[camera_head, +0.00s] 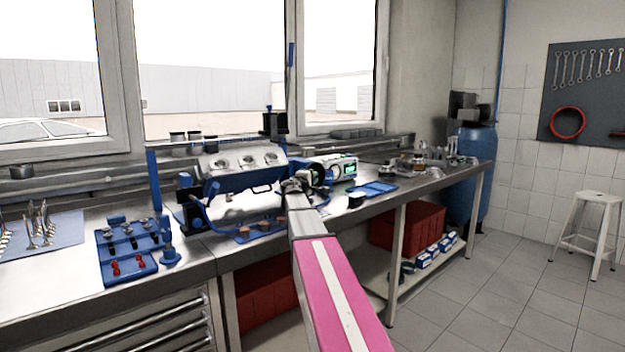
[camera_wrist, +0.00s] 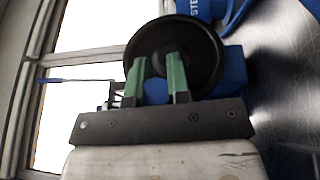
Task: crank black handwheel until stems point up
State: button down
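The black handwheel (camera_wrist: 205,50) faces the wrist camera as a round dark disc with a thick rim. In the head view it shows as a dark shape (camera_head: 309,170) at the right end of the blue stand (camera_head: 240,185). The stand holds a silver engine head (camera_head: 225,161) with round openings on its upper face. My gripper (camera_wrist: 158,68) has its two green fingers apart in front of the wheel's lower left part. I see no gripped part between them; contact with the wheel is unclear. Which way the stems point cannot be made out.
A blue tray (camera_head: 113,247) with valve parts and red pieces is at the left. A device with a green screen (camera_head: 345,169) stands right of the wheel, near a flat blue tray (camera_head: 377,188). A window is behind the bench.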

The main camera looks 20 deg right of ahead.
jog(key=shift+r, duration=0.1)
jog(key=shift+w+d+r+m+g+y, duration=0.25)
jog(key=shift+d+r+m+g+y, duration=0.4)
jog(key=shift+g+y, duration=1.1)
jog(key=shift+w+d+r+m+g+y, duration=0.35)
jog(key=shift+d+m+g+y, duration=0.4)
jog(key=shift+y, duration=1.95)
jog(key=shift+w+d+r+m+g+y, duration=0.15)
jog(key=shift+d+r+m+g+y, duration=0.55)
jog(key=shift+g+y, duration=1.1)
jog(key=shift+f+t+y, duration=0.2)
jog(key=shift+t+y, duration=0.3)
jog(key=shift+y, duration=0.05)
jog(key=c, duration=1.1)
grip_release()
